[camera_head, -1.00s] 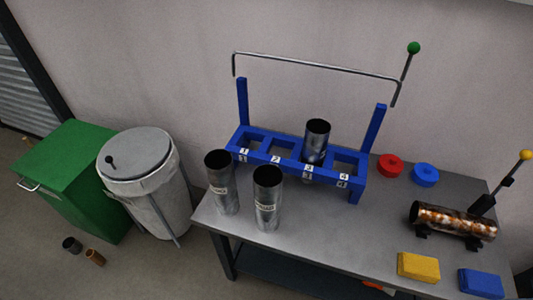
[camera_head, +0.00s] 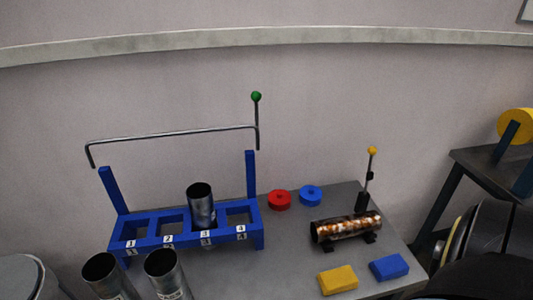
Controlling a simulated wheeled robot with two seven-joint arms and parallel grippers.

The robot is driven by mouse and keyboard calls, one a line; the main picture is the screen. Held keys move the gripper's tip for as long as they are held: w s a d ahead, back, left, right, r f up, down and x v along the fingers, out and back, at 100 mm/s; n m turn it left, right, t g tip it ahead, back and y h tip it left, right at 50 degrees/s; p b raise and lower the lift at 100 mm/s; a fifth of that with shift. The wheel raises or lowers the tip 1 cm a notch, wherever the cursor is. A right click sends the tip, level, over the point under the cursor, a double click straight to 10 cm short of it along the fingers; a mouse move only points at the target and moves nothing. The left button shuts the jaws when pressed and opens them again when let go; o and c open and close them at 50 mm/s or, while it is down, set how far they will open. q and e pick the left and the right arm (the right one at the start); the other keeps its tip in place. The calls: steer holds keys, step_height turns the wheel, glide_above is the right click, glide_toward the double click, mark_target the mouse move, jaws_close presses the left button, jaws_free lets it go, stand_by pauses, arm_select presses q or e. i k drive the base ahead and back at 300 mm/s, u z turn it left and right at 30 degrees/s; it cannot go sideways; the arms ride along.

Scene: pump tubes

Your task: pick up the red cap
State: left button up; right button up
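The red cap (camera_head: 279,200) is a short round disc with a dark centre. It lies on the grey table just right of the blue rack (camera_head: 186,228). A similar blue cap (camera_head: 310,196) lies right beside it. Neither of my grippers shows in the head view, so nothing is seen near the red cap.
A metal tube (camera_head: 201,206) stands in rack slot 3; two more tubes (camera_head: 166,275) stand in front. A horizontal tube (camera_head: 345,228) sits on a holder at right. Yellow (camera_head: 338,279) and blue (camera_head: 389,267) blocks lie at the front. A green-knobbed lever (camera_head: 256,97) rises behind.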

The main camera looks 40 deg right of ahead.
mark_target(279, 200)
steer(key=z, duration=1.5)
